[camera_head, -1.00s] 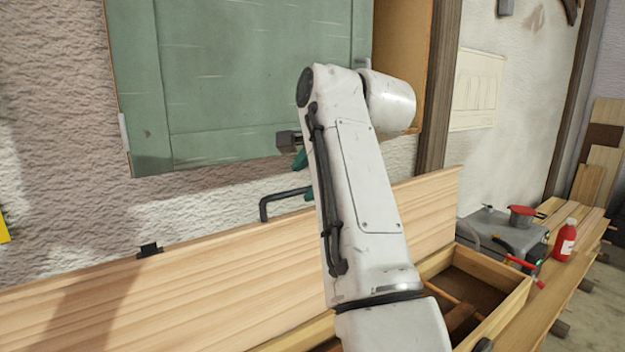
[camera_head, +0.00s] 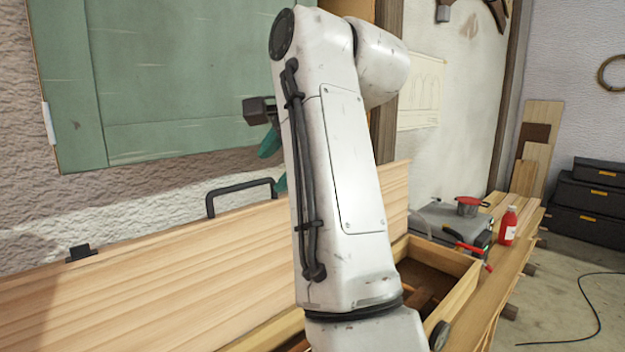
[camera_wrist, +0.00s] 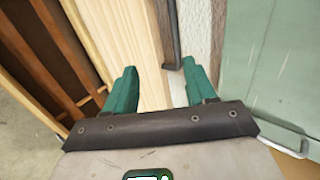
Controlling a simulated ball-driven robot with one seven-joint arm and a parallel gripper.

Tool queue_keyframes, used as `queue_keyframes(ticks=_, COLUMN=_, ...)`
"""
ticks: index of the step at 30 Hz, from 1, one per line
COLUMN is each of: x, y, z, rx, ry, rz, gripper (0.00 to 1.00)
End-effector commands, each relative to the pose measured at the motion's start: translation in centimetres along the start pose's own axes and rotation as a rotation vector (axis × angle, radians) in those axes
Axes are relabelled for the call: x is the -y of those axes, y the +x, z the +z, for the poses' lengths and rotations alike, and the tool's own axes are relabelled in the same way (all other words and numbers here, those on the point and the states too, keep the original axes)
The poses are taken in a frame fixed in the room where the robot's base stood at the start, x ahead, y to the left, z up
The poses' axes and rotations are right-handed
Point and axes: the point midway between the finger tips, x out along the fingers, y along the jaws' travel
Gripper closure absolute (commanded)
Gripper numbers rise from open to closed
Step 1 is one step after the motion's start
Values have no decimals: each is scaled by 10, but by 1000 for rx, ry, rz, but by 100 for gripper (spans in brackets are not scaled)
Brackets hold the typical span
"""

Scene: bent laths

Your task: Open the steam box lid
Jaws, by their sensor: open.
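The steam box lid (camera_head: 120,290) is a long pale wooden board. It stands raised, its broad face toward me, near the rough wall. A dark bar handle (camera_head: 240,188) rises from its top edge. The open steam box (camera_head: 455,298) is below, its dark inside showing at the right. My gripper has teal fingers, mostly hidden behind my arm in the head view. In the wrist view my gripper (camera_wrist: 160,88) is open and empty, over the lid's wood (camera_wrist: 145,50). The handle (camera_wrist: 170,40) lies ahead, near the right finger; contact cannot be told.
A green cabinet door (camera_head: 170,80) hangs above the lid, close to my wrist. To the right, a grey unit (camera_head: 445,218), a red pot (camera_head: 468,206) and a red bottle (camera_head: 508,226) stand by the planks.

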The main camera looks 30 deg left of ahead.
Motion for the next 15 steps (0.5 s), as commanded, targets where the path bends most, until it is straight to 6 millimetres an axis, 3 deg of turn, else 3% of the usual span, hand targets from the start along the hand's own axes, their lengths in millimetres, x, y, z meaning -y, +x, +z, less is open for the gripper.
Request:
queue_keyframes(ticks=13, x=-33, y=-47, z=-1, rx=-2, ry=0, rz=-2, gripper=45)
queue_keyframes(ticks=15, x=-30, y=-58, z=-3, rx=-5, ry=3, rz=-1, gripper=45)
